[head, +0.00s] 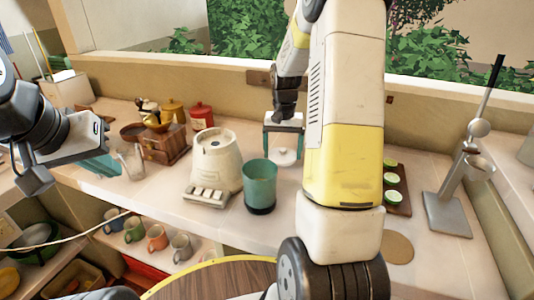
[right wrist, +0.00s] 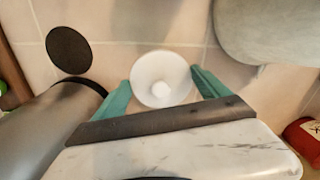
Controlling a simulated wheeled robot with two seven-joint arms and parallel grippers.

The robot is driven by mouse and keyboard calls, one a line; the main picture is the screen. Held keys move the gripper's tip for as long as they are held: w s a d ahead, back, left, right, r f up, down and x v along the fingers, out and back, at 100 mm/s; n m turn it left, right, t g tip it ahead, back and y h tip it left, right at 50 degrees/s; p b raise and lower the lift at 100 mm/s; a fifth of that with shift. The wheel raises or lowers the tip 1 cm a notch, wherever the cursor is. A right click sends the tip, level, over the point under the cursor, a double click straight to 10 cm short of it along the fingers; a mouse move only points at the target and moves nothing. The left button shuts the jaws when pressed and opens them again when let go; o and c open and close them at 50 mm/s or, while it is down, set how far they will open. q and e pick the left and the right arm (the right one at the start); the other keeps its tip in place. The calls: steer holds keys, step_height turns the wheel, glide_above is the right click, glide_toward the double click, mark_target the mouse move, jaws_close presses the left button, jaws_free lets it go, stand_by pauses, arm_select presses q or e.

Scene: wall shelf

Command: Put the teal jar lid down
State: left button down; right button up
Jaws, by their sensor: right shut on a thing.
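The lid (head: 284,158) is a pale, nearly white disc with a small knob. In the right wrist view the lid (right wrist: 160,80) lies between the teal fingers of my right gripper (right wrist: 160,92), which is shut on it. In the head view my right gripper (head: 284,128) points down over the counter behind the teal jar. I cannot tell if the lid touches the counter. The teal jar (head: 260,184) stands upright, with its top open and a dark base. My left gripper (head: 103,165) is at the far left; its finger gap is unclear.
A cream machine (head: 216,158) stands left of the jar. A wooden grinder (head: 163,144) and a red canister (head: 201,116) are further left. Lime halves lie on a dark board (head: 400,204) at right. The right wrist view shows a dark disc (right wrist: 69,50) and a grey cylinder (right wrist: 50,125).

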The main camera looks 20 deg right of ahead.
mark_target(282, 156)
steer(key=shift+f, duration=2.25)
steer(key=shift+f, duration=0.15)
steer(key=o, duration=1.2)
